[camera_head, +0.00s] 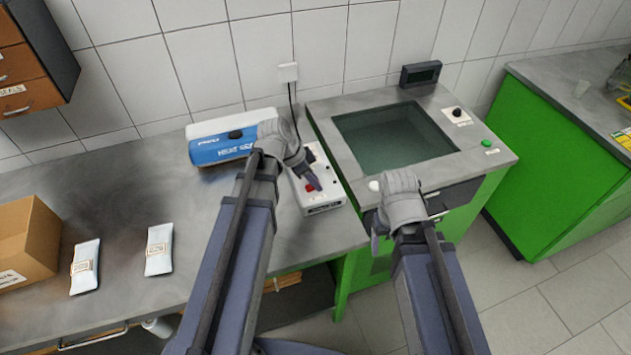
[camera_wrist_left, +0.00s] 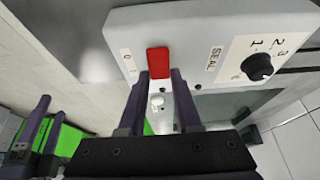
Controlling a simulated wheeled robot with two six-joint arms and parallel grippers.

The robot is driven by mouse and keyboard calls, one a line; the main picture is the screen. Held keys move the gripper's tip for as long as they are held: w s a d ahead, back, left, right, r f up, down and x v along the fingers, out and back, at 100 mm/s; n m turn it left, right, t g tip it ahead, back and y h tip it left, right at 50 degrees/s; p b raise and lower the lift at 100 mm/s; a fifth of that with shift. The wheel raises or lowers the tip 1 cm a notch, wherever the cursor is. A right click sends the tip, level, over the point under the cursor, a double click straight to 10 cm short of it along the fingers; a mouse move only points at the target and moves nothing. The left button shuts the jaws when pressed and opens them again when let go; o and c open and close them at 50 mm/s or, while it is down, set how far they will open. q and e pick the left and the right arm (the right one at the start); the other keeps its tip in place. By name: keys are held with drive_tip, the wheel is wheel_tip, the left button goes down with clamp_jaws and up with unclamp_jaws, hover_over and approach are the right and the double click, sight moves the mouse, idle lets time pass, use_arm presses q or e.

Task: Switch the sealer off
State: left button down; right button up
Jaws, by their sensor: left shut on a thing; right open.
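A black dial (camera_wrist_left: 257,67) sits near the SEAL label. My left gripper (camera_head: 315,184) is at the switch; in the wrist view its fingertips (camera_wrist_left: 160,74) flank the switch's end, shut on it. My right gripper (camera_head: 377,236) is open and empty in front of the green bench.
A green test bench (camera_head: 475,190) with a glass-topped tank (camera_head: 394,136) stands right of the control box. A cable runs up to a wall socket (camera_head: 289,72). Two white packets (camera_head: 159,250) and a cardboard box (camera_head: 27,242) lie left. The worktop between packets and sealer is clear.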

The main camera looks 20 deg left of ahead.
use_arm(q)
drive_tip(key=c, duration=0.6)
unclamp_jaws()
drive_tip(key=p+v, duration=0.7)
drive_tip(key=shift+r, duration=0.4)
drive_tip(key=shift+s+a, duration=0.1)
